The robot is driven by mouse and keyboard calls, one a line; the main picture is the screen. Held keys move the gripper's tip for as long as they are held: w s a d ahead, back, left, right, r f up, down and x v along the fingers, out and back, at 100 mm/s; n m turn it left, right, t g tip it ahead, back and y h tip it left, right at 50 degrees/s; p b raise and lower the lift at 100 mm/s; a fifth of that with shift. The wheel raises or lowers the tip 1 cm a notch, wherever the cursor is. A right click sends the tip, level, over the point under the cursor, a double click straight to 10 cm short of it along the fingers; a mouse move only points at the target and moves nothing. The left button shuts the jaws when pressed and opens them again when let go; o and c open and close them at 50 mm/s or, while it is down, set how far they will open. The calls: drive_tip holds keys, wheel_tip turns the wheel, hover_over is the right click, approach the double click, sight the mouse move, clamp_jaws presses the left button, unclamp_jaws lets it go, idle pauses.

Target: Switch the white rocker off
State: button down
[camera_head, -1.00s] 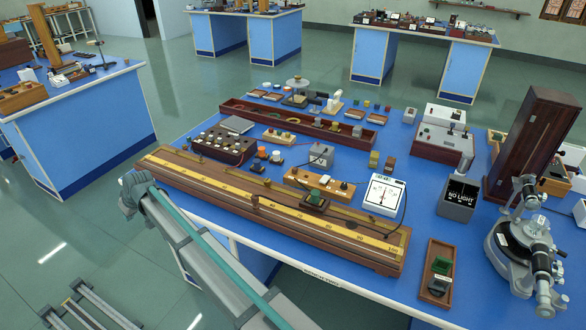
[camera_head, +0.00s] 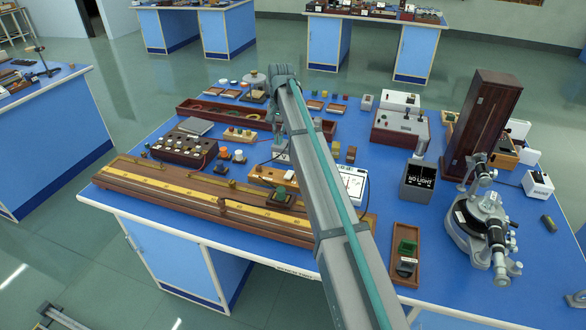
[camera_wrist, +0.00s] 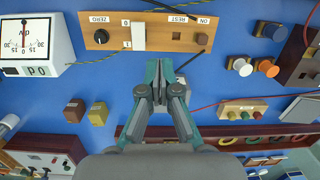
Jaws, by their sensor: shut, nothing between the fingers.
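In the wrist view, a wooden panel (camera_wrist: 225,20) with ZERO, REST and ON labels carries a white rocker (camera_wrist: 138,37) beside the marks 0 and 1. Which side of the rocker is pressed cannot be told. My gripper (camera_wrist: 160,66) is shut and empty, its fingertips just below and right of the rocker in that view; contact with the panel cannot be told. In the head view, the panel (camera_head: 258,174) lies behind the long wooden rail, partly hidden by my arm.
A white meter (camera_head: 354,183) stands beside the panel, with thin wires nearby. The long scaled rail (camera_head: 165,188) lies in front. A NO LIGHT box (camera_head: 418,185), a tall wooden case (camera_head: 488,125) and a spectrometer (camera_head: 480,220) stand to the right.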

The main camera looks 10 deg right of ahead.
drive_tip(key=d+m, duration=0.1)
drive_tip(key=d, duration=0.3)
drive_tip(key=p, duration=0.4)
approach(288, 177)
wheel_tip(288, 177, down, 7)
drive_tip(key=shift+w+a+f, duration=0.1)
drive_tip(key=shift+w+a, duration=0.05)
drive_tip(key=shift+a, duration=0.05)
drive_tip(key=shift+s+a+f+b, duration=0.1)
drive_tip(key=shift+s+f+b, duration=0.2)
drive_tip(key=shift+f+b, duration=0.3)
drive_tip(key=shift+s+f+t+h+b, duration=0.1)
drive_tip(key=shift+s+t+h+b, duration=0.1)
drive_tip(key=shift+t+h+b, duration=0.25)
drive_tip(key=shift+t+b, duration=0.45)
drive_tip(key=shift+b, duration=0.1)
drive_tip(key=shift+a, duration=0.1)
